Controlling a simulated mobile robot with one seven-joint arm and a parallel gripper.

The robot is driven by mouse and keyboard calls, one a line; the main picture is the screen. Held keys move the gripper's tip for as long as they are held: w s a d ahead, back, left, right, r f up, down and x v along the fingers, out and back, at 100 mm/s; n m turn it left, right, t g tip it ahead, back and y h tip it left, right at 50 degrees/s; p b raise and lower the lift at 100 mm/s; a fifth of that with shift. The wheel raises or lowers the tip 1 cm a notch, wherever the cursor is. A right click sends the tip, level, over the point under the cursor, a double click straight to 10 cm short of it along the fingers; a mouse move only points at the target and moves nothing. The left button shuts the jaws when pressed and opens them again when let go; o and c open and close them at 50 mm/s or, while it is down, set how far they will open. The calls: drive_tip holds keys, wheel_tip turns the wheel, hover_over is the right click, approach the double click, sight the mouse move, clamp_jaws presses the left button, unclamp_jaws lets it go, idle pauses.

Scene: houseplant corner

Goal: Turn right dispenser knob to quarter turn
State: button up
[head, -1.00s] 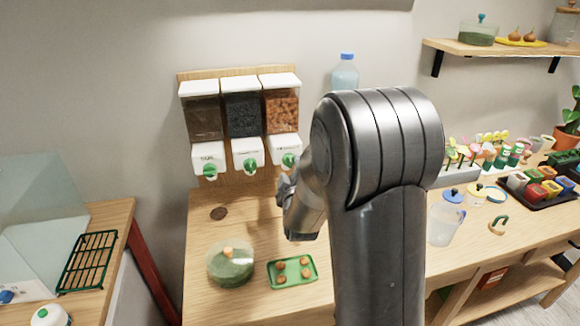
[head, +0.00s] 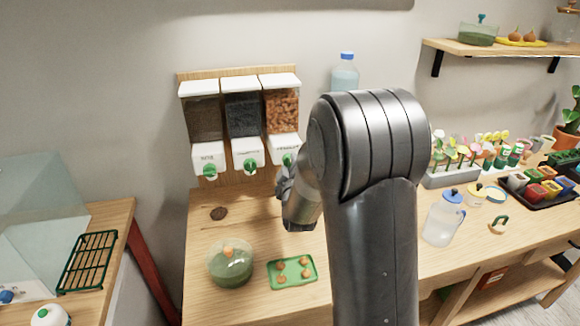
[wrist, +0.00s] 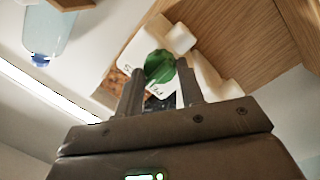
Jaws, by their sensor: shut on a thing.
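The right dispenser (head: 281,108), filled with orange-brown pieces, hangs on the wooden wall board beside two others. Its green knob (head: 287,159) on the white front is partly covered by my gripper (head: 285,172) in the head view. In the wrist view the round green knob (wrist: 160,67) sits between the tips of my gripper (wrist: 162,82), which is shut on it. The knob's turn angle and the label around it are hard to read. The left knob (head: 210,170) and middle knob (head: 250,165) are free.
A blue-capped bottle (head: 344,72) stands right of the dispensers, behind my arm. A green domed dish (head: 230,264) and a green tray (head: 292,273) with brown balls lie on the bench below. A clear pitcher (head: 443,218) is farther right.

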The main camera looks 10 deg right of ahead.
drive_tip(key=shift+c, duration=0.8)
drive_tip(key=shift+m, duration=0.3)
drive_tip(key=m, duration=0.3)
drive_tip(key=shift+g, duration=0.3)
drive_tip(key=m, duration=0.4)
drive_tip(key=shift+r+m+y, duration=0.1)
drive_tip(key=shift+m+y, duration=0.2)
drive_tip(key=shift+y, duration=0.1)
drive_tip(key=m, duration=0.4)
drive_tip(key=shift+d+g+y, duration=0.1)
drive_tip(key=shift+g+y, duration=0.2)
drive_tip(key=shift+d+m+y, duration=0.1)
drive_tip(key=shift+m+y, duration=0.3)
drive_tip(key=shift+m, duration=1.7)
